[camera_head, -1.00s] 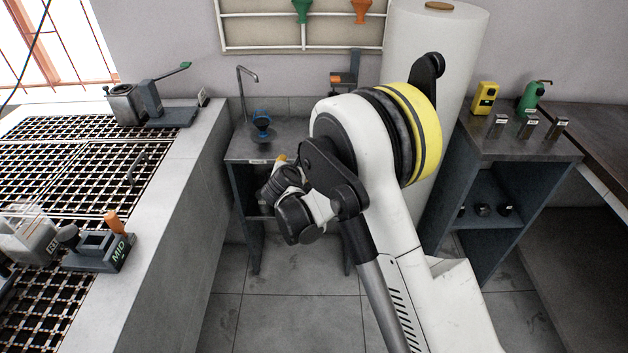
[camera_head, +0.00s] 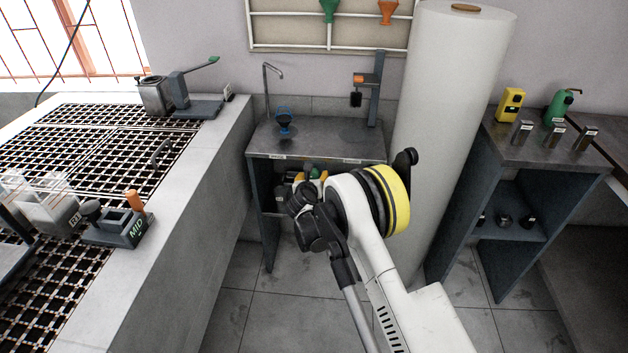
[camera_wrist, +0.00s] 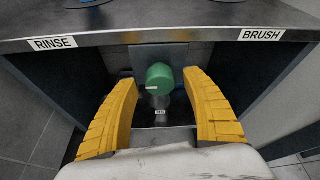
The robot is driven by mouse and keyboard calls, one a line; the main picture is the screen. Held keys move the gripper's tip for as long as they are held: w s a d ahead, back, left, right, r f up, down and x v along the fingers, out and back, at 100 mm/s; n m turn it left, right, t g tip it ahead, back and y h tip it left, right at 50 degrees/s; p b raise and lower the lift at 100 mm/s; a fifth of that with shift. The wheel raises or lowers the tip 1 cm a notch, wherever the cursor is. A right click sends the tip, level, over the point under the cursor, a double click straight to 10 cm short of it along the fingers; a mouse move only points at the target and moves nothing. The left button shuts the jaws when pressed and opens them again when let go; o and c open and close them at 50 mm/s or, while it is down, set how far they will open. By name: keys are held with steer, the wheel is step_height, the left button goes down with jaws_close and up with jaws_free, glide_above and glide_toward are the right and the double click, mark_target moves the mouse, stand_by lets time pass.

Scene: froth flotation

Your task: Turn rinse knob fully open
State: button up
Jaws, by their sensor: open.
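A round green knob (camera_wrist: 160,79) is mounted on a grey plate under the front edge of the small bench (camera_head: 330,147). A small tag below it is too small to read. My gripper (camera_wrist: 159,84) is open in the wrist view, with one yellow finger to the left of the knob and one to the right. Gaps show between the knob and both fingers. In the head view my gripper (camera_head: 308,184) is at the bench front, mostly hidden by my wrist. The bench edge bears a RINSE label (camera_wrist: 53,43) at left and a BRUSH label (camera_wrist: 262,35) at right.
On the bench stand a tap (camera_head: 266,92), a blue cup-like piece (camera_head: 284,123) and a grey stand (camera_head: 376,95). A large white roll (camera_head: 450,120) stands close at right. A grated counter (camera_head: 110,165) lies left. Bare floor lies in front.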

steer(key=shift+w+d+f, duration=0.1)
steer(key=shift+w+f, duration=0.05)
steer(key=shift+w, duration=0.3)
steer(key=c, duration=1.2)
steer(key=shift+m, duration=0.3)
steer(key=m+y, duration=0.2)
steer(key=shift+m, duration=0.3)
steer(key=m+y, duration=0.2)
steer(key=m, duration=0.1)
steer(key=shift+t, duration=0.3)
steer(key=m+t+y, duration=0.1)
steer(key=m+y, duration=0.1)
steer(key=m, duration=0.1)
steer(key=shift+m+t+y, duration=0.5)
steer(key=shift+m+t, duration=0.1)
steer(key=shift+m, duration=1.2)
steer(key=shift+a+m, duration=0.2)
steer(key=shift+m, duration=0.2)
